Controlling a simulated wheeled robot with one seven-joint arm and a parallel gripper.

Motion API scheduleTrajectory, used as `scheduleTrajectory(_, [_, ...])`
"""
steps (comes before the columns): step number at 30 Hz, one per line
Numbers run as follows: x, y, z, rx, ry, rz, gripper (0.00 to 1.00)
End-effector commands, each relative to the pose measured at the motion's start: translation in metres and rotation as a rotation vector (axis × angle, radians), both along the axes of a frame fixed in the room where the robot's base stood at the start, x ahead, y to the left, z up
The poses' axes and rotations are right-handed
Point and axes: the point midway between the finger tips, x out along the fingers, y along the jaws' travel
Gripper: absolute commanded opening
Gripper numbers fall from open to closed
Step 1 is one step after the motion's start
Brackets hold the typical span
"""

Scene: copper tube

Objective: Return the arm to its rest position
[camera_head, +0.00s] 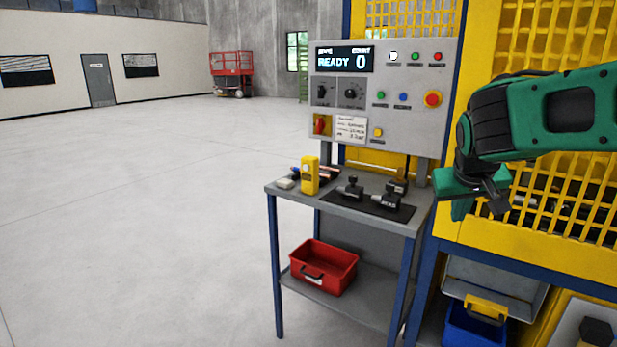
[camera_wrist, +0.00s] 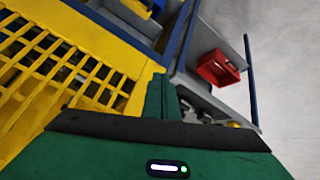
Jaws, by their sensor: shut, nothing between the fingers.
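My gripper (camera_head: 482,206) is green and black and hangs at the right in the head view, in front of the yellow mesh guard. It is shut and empty. The green arm (camera_head: 565,112) comes in from the right edge, bent at a dark joint. In the wrist view the green fingers (camera_wrist: 161,98) stand together near the middle, above the dark edge of the gripper body. The gripper is apart from the bench and from the things on it. Whether it clears the mesh by much I cannot tell.
A yellow mesh guard (camera_head: 590,217) stands behind the arm. Left of it is a bench (camera_head: 277,186) with a yellow device (camera_head: 309,175) and dark fixtures. A control panel (camera_head: 405,110) reads READY 0. A red bin (camera_head: 323,266) sits on the lower shelf. Open floor lies left.

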Motion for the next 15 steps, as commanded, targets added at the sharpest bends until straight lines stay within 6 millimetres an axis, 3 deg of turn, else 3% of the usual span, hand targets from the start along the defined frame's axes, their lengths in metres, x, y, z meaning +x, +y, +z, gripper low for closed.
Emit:
scheduleTrajectory(5, [-0.066,-0.050,-0.030,0.060,0.115,-0.116,0.00])
scheduleTrajectory(9, [-0.148,-0.083,-0.064,0.153,0.247,-0.237,0.00])
scheduleTrajectory(15, [-0.256,-0.091,-0.106,0.309,0.409,-0.377,0.00])
